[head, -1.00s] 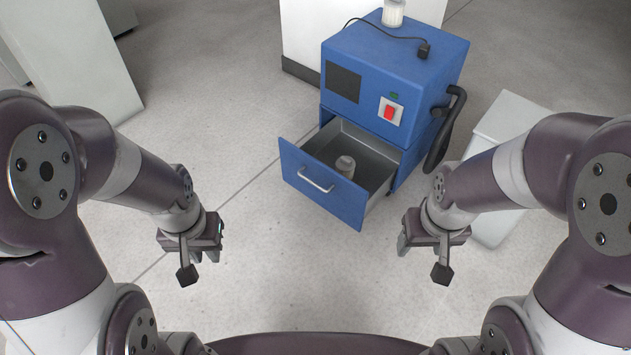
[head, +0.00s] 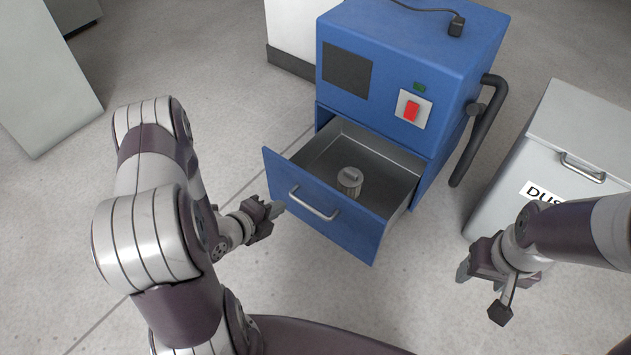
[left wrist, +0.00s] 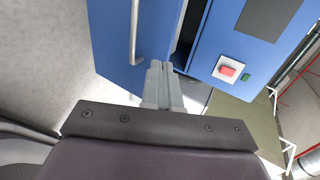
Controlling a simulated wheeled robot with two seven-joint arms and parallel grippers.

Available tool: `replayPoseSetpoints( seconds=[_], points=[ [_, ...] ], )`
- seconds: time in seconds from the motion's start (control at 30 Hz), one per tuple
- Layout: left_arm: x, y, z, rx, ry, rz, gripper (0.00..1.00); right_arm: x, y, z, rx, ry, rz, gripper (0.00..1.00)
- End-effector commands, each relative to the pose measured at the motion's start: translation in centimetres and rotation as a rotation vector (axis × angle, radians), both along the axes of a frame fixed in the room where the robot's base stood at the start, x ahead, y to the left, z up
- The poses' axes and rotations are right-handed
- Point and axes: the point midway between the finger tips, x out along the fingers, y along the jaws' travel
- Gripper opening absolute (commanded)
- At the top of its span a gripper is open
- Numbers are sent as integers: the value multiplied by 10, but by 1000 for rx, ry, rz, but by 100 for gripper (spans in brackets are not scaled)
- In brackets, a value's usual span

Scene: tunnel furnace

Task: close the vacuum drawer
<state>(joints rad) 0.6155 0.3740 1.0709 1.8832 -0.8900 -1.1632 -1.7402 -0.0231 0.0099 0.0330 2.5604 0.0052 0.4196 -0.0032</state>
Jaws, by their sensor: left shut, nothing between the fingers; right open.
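The blue vacuum unit (head: 400,60) stands on the floor, with its drawer (head: 325,208) pulled open toward me. The drawer front has a metal bar handle (head: 312,204), and a small grey cylinder (head: 349,181) stands inside. My left gripper (head: 279,208) is shut and empty, just left of the drawer front in the head view. In the left wrist view its closed fingers (left wrist: 163,82) point toward the blue drawer front (left wrist: 115,40), beside the handle (left wrist: 135,35); I cannot tell whether they touch. My right gripper (head: 463,276) is open and empty, low on the right, apart from the drawer.
A grey bin with a partly hidden label (head: 545,192) stands right of the unit, close to my right gripper. A black hose-like handle (head: 480,130) is on the unit's right side. A pale cabinet (head: 45,80) stands at the far left.

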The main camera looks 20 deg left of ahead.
Motion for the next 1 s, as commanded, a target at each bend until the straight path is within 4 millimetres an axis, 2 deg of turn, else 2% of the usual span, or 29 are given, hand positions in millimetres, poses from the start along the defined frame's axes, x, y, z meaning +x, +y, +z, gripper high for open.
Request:
replayPoseSetpoints(
  seconds=[0.17, 0.47, 0.7, 1.0],
  points=[
    [23, -9, -21, 2, 1, -5, 0, 0, 0, -21, 0, 1, 0, 61],
    [77, -29, -54, 1, 2, -2, 0, 0, 0, -54, 0, 1, 0, 61],
    [109, -40, -51, 0, 2, 1, 0, 0, 0, -68, 0, 1, 0, 61],
    [116, -42, -48, -1, 4, 2, 0, 0, 0, -69, 0, 0, 0, 61]
  ],
)
